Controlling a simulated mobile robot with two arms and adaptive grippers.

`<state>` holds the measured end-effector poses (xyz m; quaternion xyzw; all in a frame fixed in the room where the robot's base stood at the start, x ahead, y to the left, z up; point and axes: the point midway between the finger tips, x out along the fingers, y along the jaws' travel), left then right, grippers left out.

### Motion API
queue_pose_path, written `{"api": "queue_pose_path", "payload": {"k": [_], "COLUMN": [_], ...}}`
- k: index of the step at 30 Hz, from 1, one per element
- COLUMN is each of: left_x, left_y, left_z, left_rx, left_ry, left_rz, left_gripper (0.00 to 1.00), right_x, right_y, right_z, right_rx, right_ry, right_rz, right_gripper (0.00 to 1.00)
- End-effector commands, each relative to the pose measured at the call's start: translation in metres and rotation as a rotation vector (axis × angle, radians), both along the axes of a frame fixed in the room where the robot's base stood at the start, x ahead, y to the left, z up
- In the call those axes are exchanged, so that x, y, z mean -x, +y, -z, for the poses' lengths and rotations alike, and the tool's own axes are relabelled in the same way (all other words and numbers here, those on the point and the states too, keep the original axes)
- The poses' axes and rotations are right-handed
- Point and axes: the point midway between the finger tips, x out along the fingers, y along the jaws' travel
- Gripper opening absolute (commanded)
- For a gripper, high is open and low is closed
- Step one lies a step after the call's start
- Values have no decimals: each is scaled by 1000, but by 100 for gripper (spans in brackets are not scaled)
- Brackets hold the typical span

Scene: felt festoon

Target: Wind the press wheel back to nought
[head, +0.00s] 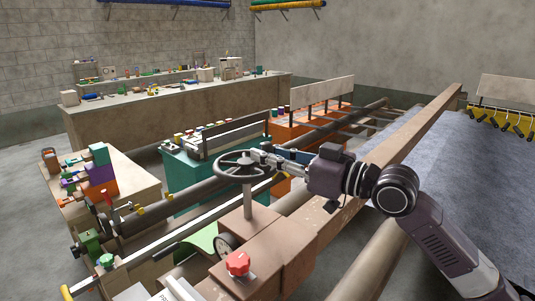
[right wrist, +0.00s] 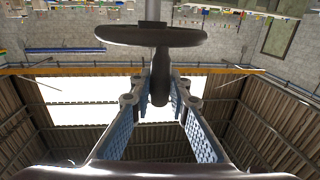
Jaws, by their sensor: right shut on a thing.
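The press wheel (head: 232,166) is a dark spoked handwheel, lying roughly level on top of a grey upright post above the brown press beam. My right gripper (head: 262,158) reaches in from the right and is shut at the wheel's near right rim. In the right wrist view, the wheel (right wrist: 150,36) shows edge-on, and a rounded dark handle (right wrist: 160,80) on it sits between the two blue-padded fingers (right wrist: 158,95). A round dial (head: 225,245) is on the press below the wheel; its reading is too small to tell. My left gripper is out of view.
A teal cabinet (head: 190,180) and orange unit (head: 288,130) stand behind. A wide grey felt sheet (head: 440,170) lies at right.

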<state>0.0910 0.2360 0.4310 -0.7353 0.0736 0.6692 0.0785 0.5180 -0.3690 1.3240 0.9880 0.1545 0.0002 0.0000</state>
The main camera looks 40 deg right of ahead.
Motion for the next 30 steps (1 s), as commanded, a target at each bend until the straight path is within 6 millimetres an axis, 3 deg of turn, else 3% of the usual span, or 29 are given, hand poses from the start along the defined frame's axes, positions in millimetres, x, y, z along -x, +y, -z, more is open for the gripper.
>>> {"api": "queue_pose_path", "payload": {"k": [1, 2, 6, 19, 30], "left_x": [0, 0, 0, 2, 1], "left_y": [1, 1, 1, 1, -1], "left_z": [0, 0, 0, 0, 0], "left_rx": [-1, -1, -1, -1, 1], "left_ry": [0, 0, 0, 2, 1], "left_rz": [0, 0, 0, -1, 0], "left_gripper": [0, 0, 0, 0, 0], "right_x": [0, 0, 0, 7, 68], "right_y": [-1, -1, 0, -3, -24], "right_z": [0, 0, 0, 1, 0], "right_rx": [1, 2, 1, -2, -5], "right_ry": [2, 2, 1, 1, -2], "right_rz": [2, 2, 1, 2, 6], "right_gripper": [0, 18, 34, 34, 34]}}
